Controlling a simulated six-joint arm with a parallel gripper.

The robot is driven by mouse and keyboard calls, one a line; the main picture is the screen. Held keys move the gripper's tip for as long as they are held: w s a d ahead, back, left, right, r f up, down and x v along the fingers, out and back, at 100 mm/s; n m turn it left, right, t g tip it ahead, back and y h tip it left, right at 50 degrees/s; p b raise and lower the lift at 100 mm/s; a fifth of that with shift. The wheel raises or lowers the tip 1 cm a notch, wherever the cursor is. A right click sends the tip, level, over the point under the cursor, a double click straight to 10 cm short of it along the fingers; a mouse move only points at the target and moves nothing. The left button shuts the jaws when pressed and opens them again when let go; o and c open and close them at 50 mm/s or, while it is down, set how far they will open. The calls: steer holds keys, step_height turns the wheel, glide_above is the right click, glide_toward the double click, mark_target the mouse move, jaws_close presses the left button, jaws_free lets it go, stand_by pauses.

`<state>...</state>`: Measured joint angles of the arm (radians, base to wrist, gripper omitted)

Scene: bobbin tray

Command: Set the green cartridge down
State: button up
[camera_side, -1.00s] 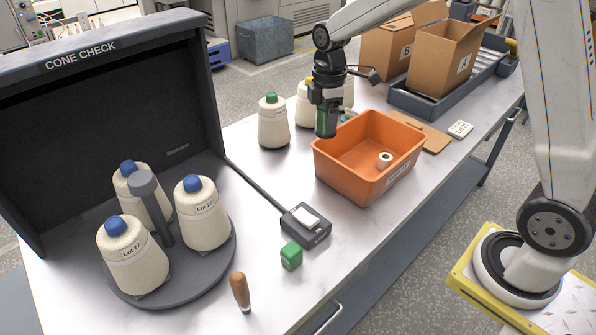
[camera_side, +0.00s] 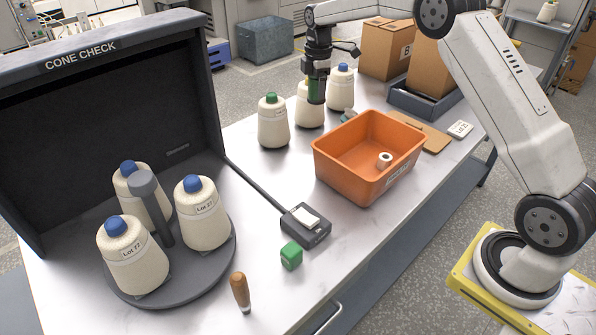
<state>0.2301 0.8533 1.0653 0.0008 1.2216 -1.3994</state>
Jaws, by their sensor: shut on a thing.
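My gripper (camera_side: 316,97) points down in front of a cream yarn cone (camera_side: 306,113) at the back of the table, left of the orange bin. It is shut on a dark green piece, the green cartridge (camera_side: 316,90), which shows upright at the jaws. The jaws hide part of it. Its lower end overlaps the cone in the picture, and I cannot tell whether it touches anything. The gripper also covers the top of that cone.
The orange bin (camera_side: 335,168) holds a small white roll (camera_side: 384,160). A green-capped cone (camera_side: 272,123) and a blue-capped cone (camera_side: 341,90) flank the gripper. A green block (camera_side: 291,256), a black device (camera_side: 306,226) and a wooden-handled tool (camera_side: 240,291) lie nearer.

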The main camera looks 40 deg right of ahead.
mark_target(317, 102)
steer(key=shift+w+d+f, duration=0.2)
steer(key=shift+w+d, duration=0.3)
steer(key=shift+d, duration=0.35)
steer(key=shift+f, duration=8.85)
steer(key=shift+f, duration=0.15)
steer(key=o, duration=1.3)
step_height(317, 102, up, 12)
steer(key=shift+r, duration=0.15)
steer(key=shift+a, duration=0.1)
